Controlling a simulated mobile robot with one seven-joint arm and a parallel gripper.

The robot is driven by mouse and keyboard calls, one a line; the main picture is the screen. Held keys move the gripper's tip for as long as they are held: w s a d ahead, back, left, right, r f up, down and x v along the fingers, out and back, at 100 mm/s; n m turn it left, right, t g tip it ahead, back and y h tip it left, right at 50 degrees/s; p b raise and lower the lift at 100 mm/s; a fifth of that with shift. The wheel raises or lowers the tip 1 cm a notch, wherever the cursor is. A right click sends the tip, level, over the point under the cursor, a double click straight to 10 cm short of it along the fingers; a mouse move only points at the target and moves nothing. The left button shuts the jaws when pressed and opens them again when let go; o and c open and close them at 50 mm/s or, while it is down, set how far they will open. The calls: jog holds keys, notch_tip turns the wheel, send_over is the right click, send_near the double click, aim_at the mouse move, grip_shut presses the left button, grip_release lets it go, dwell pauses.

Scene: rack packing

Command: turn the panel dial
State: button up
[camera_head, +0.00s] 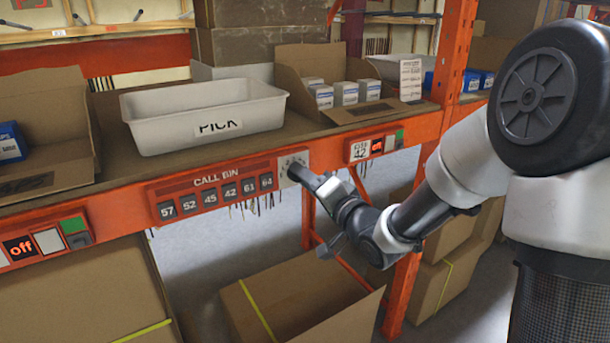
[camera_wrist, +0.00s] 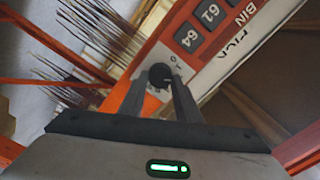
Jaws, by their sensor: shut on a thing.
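The panel dial (camera_wrist: 161,76) is a round black knob on a pale plate at the end of the orange "CALL BIN" panel. In the wrist view it sits between the two fingertips of my gripper (camera_wrist: 161,85), which is shut on it. In the head view my gripper (camera_head: 303,174) reaches the pale dial plate (camera_head: 291,162) at the panel's right end, and the knob is hidden behind the fingers. The call bin panel (camera_head: 213,191) carries dark number tiles reading 57, 52, 45, 42, 61 and 64.
A white bin (camera_head: 204,120) marked "PICK" stands on the shelf above the panel. An open carton (camera_head: 365,113) with small boxes stands to its right. A cardboard box (camera_head: 290,305) lies below my gripper. An orange upright (camera_head: 454,60) rises behind my arm.

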dwell(0.4)
jog(key=o, duration=1)
